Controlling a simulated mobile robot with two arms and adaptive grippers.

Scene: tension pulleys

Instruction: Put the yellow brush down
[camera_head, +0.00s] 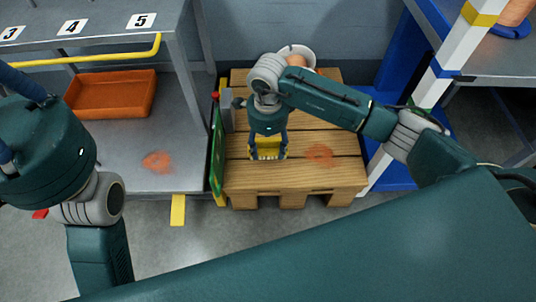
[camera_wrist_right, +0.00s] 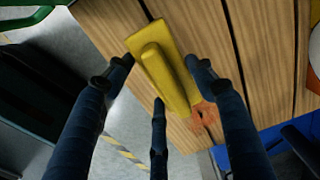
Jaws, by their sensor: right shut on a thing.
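The yellow brush (camera_head: 268,146) is at the wooden pallet table (camera_head: 335,182), near its front left part. In the right wrist view the brush (camera_wrist_right: 163,70) shows as a flat yellow block with a raised handle, over or on the planks. My right gripper (camera_head: 268,154) points down from above and is shut on the brush, its dark blue fingers on either side of it. The fingers (camera_wrist_right: 160,85) also show in the right wrist view. Whether the brush's underside touches the planks is hard to tell. My left arm shows at the left, but its gripper is out of sight.
Orange-red smudges mark the planks (camera_head: 319,153) and the grey surface at left (camera_head: 158,162). An orange tray (camera_head: 110,94) stands on that surface. A green panel (camera_head: 217,150) edges the table's left side. A white round dish (camera_head: 297,52) is at the back. The table's right part is clear.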

